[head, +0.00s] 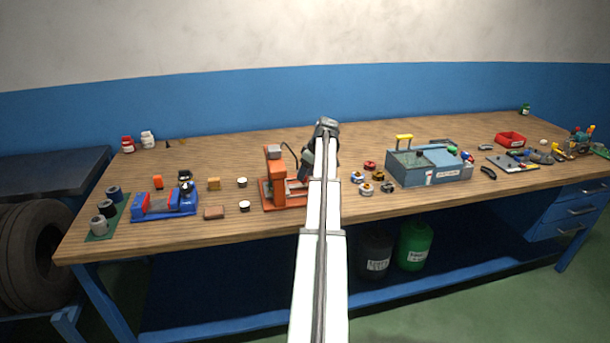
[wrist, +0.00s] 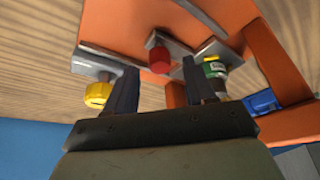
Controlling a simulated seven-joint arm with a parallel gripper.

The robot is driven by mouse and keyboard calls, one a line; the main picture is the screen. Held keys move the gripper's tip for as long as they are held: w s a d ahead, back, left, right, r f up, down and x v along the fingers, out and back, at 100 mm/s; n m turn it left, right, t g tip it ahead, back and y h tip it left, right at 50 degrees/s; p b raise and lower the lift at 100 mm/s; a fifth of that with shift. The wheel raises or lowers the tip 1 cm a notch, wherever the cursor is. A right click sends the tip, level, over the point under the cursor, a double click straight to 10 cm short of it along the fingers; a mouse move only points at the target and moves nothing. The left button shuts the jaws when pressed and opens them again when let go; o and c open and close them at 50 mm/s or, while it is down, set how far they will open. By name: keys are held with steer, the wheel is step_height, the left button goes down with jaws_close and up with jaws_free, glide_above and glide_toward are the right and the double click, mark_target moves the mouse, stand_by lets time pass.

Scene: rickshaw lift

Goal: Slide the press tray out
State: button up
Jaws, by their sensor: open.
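The orange press (head: 274,165) stands on the workbench near the middle, and its orange base (wrist: 120,25) fills the upper part of the wrist view. A grey metal part (wrist: 174,48) with a red knob (wrist: 159,60) lies on it; this looks like the press tray, but I cannot be sure. My gripper (wrist: 160,85) is open, its fingers on either side of the red knob's line with a visible gap. I cannot tell any contact. In the head view my arm and gripper (head: 306,170) are beside the press and hide its right side.
A yellow knob (wrist: 97,93) is left of my fingers, and a green-banded cylinder (wrist: 215,68) is close by the right finger. On the wooden bench (head: 240,223), a blue vise-like fixture (head: 165,205) stands left and a grey-blue box (head: 430,168) right, with several small parts between.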

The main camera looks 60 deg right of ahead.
steer(key=shift+x, duration=0.85)
steer(key=shift+c, duration=0.3)
jaws_close()
